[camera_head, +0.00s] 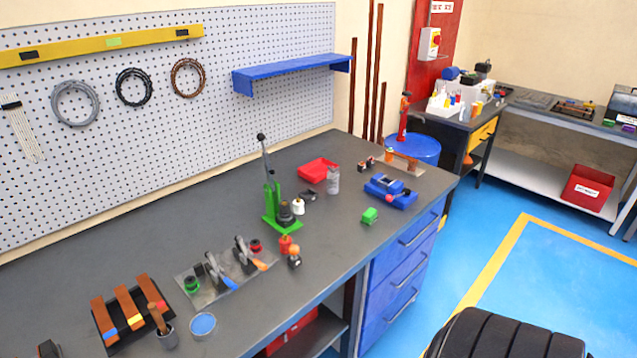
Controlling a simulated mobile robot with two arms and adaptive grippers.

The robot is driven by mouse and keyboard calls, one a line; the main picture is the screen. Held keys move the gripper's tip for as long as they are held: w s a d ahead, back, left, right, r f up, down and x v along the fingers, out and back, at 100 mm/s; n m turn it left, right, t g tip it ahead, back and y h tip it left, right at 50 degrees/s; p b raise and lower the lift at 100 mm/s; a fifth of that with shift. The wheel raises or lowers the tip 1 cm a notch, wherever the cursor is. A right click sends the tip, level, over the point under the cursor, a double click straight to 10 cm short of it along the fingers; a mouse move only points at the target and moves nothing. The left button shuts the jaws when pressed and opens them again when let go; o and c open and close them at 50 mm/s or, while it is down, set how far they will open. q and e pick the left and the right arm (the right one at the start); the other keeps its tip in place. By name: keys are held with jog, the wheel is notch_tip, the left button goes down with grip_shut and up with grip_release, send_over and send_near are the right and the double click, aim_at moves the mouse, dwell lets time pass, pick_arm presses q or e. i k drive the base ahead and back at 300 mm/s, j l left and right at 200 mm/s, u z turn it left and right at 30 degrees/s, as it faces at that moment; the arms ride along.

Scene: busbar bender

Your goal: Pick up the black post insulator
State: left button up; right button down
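A dark, stepped, upright piece (285,214) stands at the green lever press (270,195) on the workbench; it may be the black post insulator, but it is too small to be sure. I cannot tell whether it is loose or part of the press. A small white piece with a dark top (298,206) stands close to its right. A red one (285,244) and a dark one with an orange-brown top (294,257) stand in front. A low black object (308,195) lies behind. Neither of my grippers is in view.
Clamps on a plate (200,300) stand front left. Blue drawers (390,285) are under the right end; blue floor lies beyond.

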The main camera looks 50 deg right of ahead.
aim_at(285, 212)
jog(key=z, duration=1.35)
jog(key=u, duration=0.3)
jog(key=i+l+u, duration=0.1)
jog(key=l+u, duration=0.3)
jog(key=i+l+u, duration=0.1)
jog(key=l+u, duration=0.75)
